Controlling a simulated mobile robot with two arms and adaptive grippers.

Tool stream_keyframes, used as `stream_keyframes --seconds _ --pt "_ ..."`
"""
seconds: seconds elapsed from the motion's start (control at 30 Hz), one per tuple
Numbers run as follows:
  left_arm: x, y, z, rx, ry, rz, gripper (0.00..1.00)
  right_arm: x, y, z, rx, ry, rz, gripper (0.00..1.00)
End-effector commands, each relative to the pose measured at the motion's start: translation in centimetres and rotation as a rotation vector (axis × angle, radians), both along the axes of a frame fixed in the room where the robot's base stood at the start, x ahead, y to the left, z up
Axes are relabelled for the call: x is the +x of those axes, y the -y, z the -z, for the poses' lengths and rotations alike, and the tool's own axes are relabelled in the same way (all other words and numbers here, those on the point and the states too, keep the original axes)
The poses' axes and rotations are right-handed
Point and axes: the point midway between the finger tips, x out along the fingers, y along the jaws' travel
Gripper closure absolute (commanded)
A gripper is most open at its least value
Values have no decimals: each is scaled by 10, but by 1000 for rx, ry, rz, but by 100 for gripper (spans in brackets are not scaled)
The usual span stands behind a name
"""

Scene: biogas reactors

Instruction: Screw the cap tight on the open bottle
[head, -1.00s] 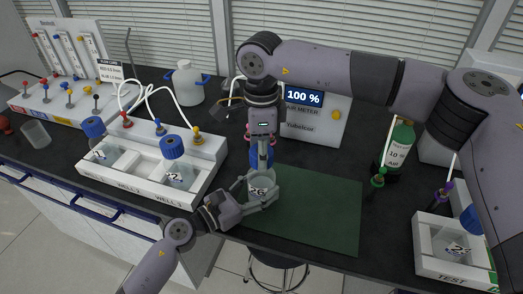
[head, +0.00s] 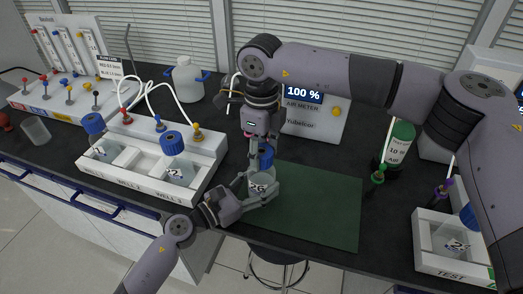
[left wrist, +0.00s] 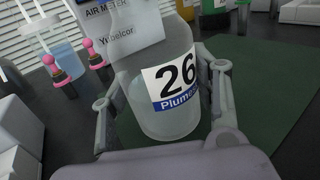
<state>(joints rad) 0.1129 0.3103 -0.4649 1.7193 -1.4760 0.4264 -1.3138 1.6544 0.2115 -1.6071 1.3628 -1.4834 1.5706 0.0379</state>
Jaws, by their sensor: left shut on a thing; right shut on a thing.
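A clear bottle (head: 256,181) labelled 26 stands upright at the left edge of the green mat (head: 325,205). My left gripper (head: 262,195) is shut around its lower body from the front. In the left wrist view the bottle (left wrist: 160,100) fills the space between the fingers, with some clear liquid inside. My right gripper (head: 262,148) points down from above and is shut on a blue cap (head: 266,157) at the bottle's mouth. The fingers partly hide the cap, and I cannot tell how far it sits on the neck.
A white rack (head: 150,180) with blue-capped bottles stands to the left. The air meter (head: 318,118) reading 100 % is behind my right gripper. Most of the mat is clear.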

Motion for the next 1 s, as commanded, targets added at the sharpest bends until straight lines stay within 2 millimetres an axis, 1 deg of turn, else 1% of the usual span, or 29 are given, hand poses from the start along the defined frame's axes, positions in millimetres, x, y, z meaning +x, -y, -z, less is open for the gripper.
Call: stream_keyframes --seconds 0.1,1.0 --pt "0 0 0 1 1 -1 100 0 0 0 1 0 221 78" --pt "0 0 0 1 0 -1 100 1 0 0 1 1 1913 78"
